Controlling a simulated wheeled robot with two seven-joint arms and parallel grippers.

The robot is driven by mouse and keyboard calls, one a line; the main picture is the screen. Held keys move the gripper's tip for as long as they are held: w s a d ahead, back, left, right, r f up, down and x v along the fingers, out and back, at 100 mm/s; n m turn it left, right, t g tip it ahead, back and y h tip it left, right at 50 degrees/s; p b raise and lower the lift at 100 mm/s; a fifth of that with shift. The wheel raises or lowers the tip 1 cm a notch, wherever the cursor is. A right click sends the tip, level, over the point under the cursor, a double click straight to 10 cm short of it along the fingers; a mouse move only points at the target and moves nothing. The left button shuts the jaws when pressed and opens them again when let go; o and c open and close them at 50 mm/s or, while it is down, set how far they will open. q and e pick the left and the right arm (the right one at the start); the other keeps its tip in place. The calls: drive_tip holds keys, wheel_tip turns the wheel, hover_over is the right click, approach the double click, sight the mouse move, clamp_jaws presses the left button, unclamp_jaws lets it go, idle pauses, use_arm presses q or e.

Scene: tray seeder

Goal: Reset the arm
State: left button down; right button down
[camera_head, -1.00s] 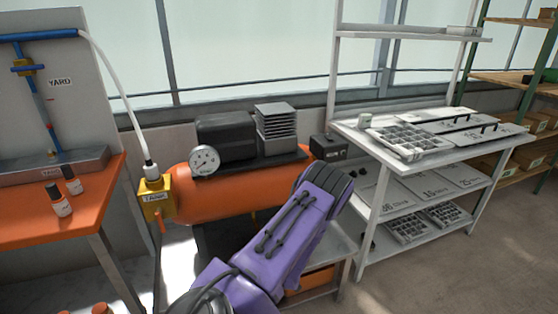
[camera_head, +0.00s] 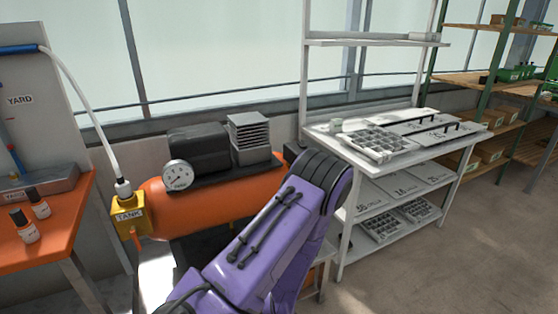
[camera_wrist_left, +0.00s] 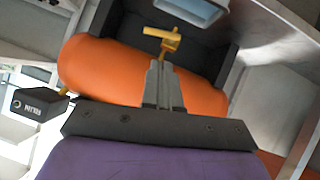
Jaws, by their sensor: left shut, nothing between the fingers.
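My left arm (camera_head: 265,235) is purple and reaches up across the head view in front of the compressor. Its gripper is hidden in that view. In the left wrist view my left gripper (camera_wrist_left: 162,68) is shut and empty, its grey fingers together. Behind the fingers are the orange compressor tank (camera_wrist_left: 95,70) and a yellow fitting (camera_wrist_left: 158,42); I cannot tell whether they touch. My right gripper is in neither view.
The orange tank (camera_head: 170,208) carries a pressure gauge (camera_head: 177,175) and a yellow TANK valve block (camera_head: 127,215). An orange bench (camera_head: 50,240) with small bottles stands left. A white shelf (camera_head: 345,205) with seed trays (camera_head: 375,143) stands right. The floor (camera_head: 460,240) at right is clear.

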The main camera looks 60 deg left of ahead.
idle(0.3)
use_arm(q)
drive_tip(key=s+d+f+m+h, duration=0.2)
drive_tip(key=d+m, duration=0.1)
drive_tip(key=d, duration=0.3)
drive_tip(key=s+d+f+m+h+p, duration=0.1)
drive_tip(key=s+d+f+m+h, duration=0.1)
drive_tip(key=d, duration=0.5)
drive_tip(key=s+d+f+m+t+h+p, duration=0.1)
drive_tip(key=s+d+f+m+h, duration=0.1)
drive_tip(key=d+m, duration=0.4)
drive_tip(key=shift+d+f+h, duration=0.6)
drive_tip(key=shift+d+h, duration=0.15)
drive_tip(key=shift+h, duration=0.05)
drive_tip(key=c, duration=1.5)
unclamp_jaws()
drive_tip(key=shift+s+d+f+m, duration=0.15)
drive_tip(key=shift+s+d, duration=0.15)
drive_tip(key=shift+s, duration=0.15)
drive_tip(key=shift+s+d+f+m, duration=0.15)
drive_tip(key=shift+s+d, duration=0.1)
drive_tip(key=shift+s, duration=0.2)
drive_tip(key=o, duration=0.4)
drive_tip(key=shift+s, duration=0.35)
drive_tip(key=shift+f, duration=0.15)
